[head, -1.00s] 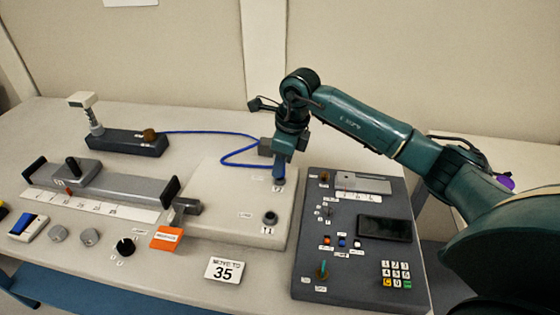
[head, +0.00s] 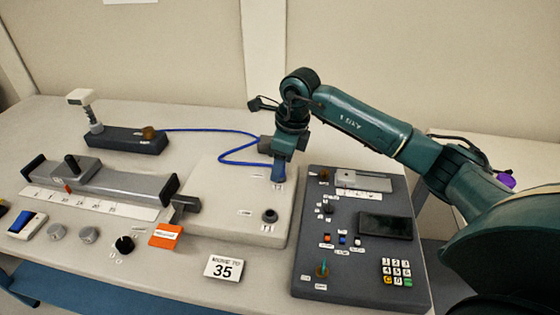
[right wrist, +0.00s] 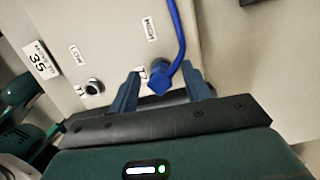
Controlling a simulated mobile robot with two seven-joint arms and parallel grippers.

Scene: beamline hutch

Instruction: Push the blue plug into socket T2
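The blue plug (right wrist: 158,80) is at the end of a blue cable (right wrist: 176,35) and sits between the two fingers of my right gripper (right wrist: 160,86). A gap shows on each side of it, so the fingers are open around it. In the head view my right gripper (head: 278,178) points down at the back right of the pale socket box (head: 215,220), and the plug is hidden there. The plug covers socket T2; I cannot tell how deep it sits. Socket T1 (head: 269,215) is empty, nearer the front; it also shows in the right wrist view (right wrist: 94,86).
A dark control panel (head: 350,270) with keypad and switches stands right of the socket box. A grey slider rail (head: 110,180) is on the left. The cable runs back to a dark block (head: 120,143). A "35" card (head: 223,269) stands in front.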

